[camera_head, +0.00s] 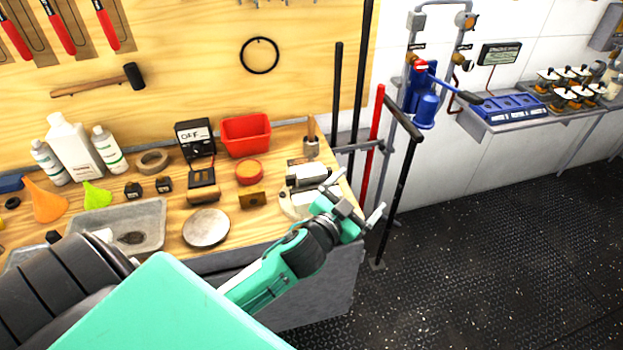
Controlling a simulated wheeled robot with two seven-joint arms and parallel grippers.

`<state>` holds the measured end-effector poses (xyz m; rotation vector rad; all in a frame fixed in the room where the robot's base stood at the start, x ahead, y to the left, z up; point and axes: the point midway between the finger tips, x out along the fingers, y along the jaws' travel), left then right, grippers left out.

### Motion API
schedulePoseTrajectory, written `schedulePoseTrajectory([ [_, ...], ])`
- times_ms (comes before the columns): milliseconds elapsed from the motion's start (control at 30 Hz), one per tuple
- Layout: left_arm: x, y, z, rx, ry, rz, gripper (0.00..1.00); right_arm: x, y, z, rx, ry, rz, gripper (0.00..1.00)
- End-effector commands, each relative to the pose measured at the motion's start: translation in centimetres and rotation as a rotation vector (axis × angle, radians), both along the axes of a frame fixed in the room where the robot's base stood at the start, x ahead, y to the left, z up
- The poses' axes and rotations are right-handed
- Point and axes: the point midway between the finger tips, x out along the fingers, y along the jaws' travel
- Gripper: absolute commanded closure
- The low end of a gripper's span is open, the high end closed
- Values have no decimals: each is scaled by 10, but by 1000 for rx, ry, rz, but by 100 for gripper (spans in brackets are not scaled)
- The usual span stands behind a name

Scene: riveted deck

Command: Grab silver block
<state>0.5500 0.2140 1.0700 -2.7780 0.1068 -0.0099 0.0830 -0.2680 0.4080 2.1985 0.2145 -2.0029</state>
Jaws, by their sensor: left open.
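A silver block-like piece (308,175) lies near the right end of the wooden workbench (180,222), behind a pale metal piece (293,205). Its exact shape is hard to tell at this size. My left gripper (355,197) is open, with its two fingers spread apart, at the bench's right edge. It is to the right of and nearer than the silver piece, with no visible contact. It partly hides the pale piece. I see nothing between its fingers. My right gripper is not in view.
A round metal disc (206,228), a red bin (246,134), a meter (195,139) and a grey tray (150,222) crowd the bench. A red bar (372,140) and a black bar (397,195) stand to the right. The deck (500,250) beyond is clear.

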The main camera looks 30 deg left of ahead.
Motion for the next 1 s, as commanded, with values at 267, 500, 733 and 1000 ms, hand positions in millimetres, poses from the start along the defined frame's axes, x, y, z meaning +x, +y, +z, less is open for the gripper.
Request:
schedulePoseTrajectory([
  [267,24,-71,106,201,-476,-428,2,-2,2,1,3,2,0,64],
  [500,10,-123,121,493,-632,-908,2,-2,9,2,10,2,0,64],
  [733,8,-113,81,860,-465,-1323,2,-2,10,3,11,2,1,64],
  [1000,33,-3,44,1281,132,-1559,2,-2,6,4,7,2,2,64],
])
